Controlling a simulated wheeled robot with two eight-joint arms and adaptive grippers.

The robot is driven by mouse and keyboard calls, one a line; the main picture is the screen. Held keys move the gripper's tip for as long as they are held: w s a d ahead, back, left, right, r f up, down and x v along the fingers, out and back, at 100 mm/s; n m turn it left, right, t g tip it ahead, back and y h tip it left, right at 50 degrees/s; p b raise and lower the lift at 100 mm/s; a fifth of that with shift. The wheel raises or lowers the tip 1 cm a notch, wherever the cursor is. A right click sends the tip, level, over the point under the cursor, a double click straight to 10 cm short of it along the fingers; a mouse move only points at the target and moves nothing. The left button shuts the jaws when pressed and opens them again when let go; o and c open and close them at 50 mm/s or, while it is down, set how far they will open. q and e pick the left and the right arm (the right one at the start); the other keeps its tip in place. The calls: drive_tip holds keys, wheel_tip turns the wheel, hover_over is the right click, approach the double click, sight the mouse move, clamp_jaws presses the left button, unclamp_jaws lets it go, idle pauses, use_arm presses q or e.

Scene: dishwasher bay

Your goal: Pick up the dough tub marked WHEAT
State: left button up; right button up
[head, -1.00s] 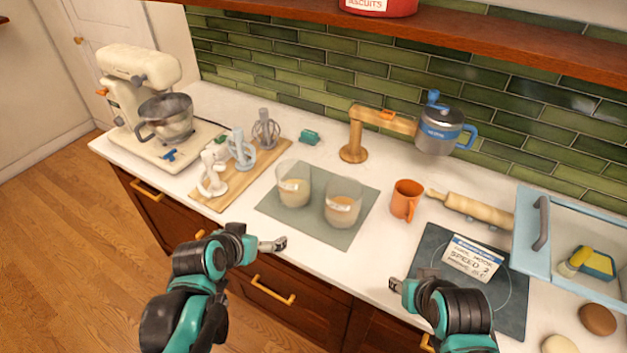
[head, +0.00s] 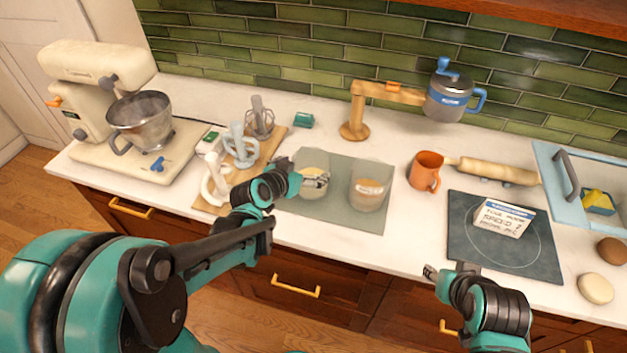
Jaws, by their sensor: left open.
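Two clear dough tubs with pale dough stand upright on a grey-green mat (head: 338,214). The left tub (head: 313,164) is partly hidden by my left gripper (head: 322,181). The right tub (head: 369,188) has a pale label, too small to read; I cannot tell which tub is marked WHEAT. My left gripper is open, its fingers at the front of the left tub. I cannot tell whether they touch it. My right gripper (head: 431,272) is at the counter's front edge, away from the tubs; its jaws are unclear.
Beaters on a wooden board (head: 205,200) and a stand mixer (head: 100,100) are at left. A wooden stand (head: 354,127) and blue-banded jug (head: 449,97) are behind. An orange mug (head: 425,171), rolling pin (head: 495,170) and dark plate with a card (head: 502,219) are at right.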

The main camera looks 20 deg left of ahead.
sight(320, 158)
use_arm(q)
drive_tip(key=shift+x, duration=1.1)
drive_tip(key=x, duration=0.1)
drive_tip(key=b+x, duration=0.1)
drive_tip(key=x, duration=0.1)
drive_tip(key=b+x, duration=0.1)
drive_tip(key=shift+w+d+r, duration=0.1)
drive_tip(key=shift+w+d, duration=0.2)
drive_tip(key=shift+w, duration=0.15)
drive_tip(key=shift+s+r, duration=0.1)
drive_tip(key=shift+c, duration=0.3)
drive_tip(key=c, duration=1.5)
drive_tip(key=shift+c, duration=0.6)
drive_tip(key=shift+r, duration=0.1)
